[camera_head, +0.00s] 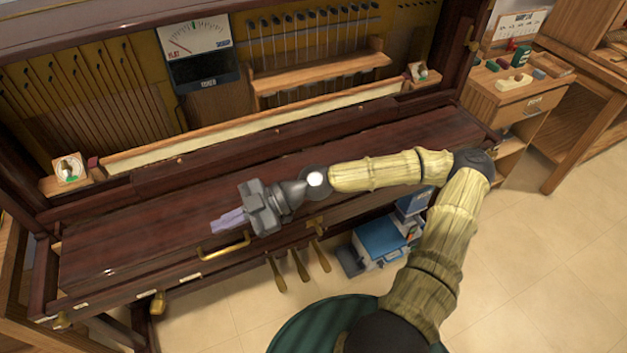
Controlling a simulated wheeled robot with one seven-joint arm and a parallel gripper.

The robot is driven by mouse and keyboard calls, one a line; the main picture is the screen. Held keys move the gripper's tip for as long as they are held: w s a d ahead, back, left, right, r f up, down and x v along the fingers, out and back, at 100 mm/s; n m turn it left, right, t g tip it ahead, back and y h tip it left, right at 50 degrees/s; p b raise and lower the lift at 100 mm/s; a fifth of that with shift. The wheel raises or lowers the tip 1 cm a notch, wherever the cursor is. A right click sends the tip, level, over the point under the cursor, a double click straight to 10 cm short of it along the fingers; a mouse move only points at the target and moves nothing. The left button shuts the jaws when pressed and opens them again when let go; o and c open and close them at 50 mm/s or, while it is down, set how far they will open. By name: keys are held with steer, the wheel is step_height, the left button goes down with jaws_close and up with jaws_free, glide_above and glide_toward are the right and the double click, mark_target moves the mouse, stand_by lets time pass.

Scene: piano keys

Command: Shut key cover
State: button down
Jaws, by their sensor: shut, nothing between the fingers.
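The key cover (160,215) is a long dark red-brown panel on the front of the upright piano. It lies about flat over the keyboard area, and no keys show. A brass handle (223,247) sits at its front edge. My gripper (227,221) is shut and empty, with pale purple fingers pointing left. It is over the front part of the cover, just above the handle in the picture. I cannot tell whether the fingers touch the cover. My wrist and arm hide part of the cover's right side.
The piano's open upper part holds a dial meter (194,40) and a wooden rack (318,75). Brass pedals (298,265) show below the front edge. A blue case (380,240) stands on the floor. A wooden cabinet (515,100) is at right. The floor at lower right is clear.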

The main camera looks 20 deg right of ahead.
steer(key=s+f+v, duration=0.1)
steer(key=v, duration=1.8)
steer(key=shift+d, duration=0.4)
